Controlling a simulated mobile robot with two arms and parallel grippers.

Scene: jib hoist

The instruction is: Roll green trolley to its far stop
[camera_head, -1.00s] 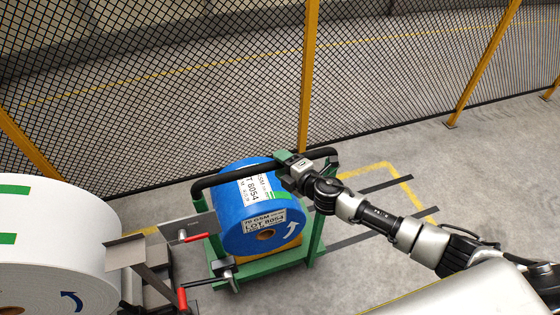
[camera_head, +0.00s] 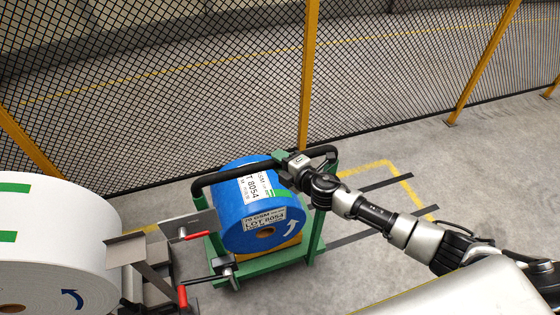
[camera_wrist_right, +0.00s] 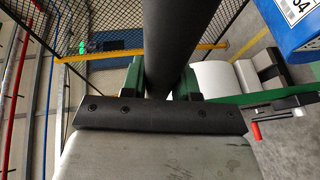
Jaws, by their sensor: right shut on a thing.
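The green trolley (camera_head: 274,264) stands on the floor near the fence and carries a blue roll (camera_head: 236,214) labelled LOT 8054. My right gripper (camera_head: 284,165) is shut on this bar, right of the roll's top. In the right wrist view the bar (camera_wrist_right: 168,35) passes between the green fingers of the gripper (camera_wrist_right: 163,80), and the blue roll (camera_wrist_right: 290,38) shows at upper right. My left gripper is not in view.
A large white roll (camera_head: 60,235) stands at left. Grey plates (camera_head: 188,226) with red handles (camera_head: 195,236) lie between it and the trolley. A mesh fence with yellow posts (camera_head: 308,80) runs behind. Floor with yellow and dark markings (camera_head: 400,180) is clear at right.

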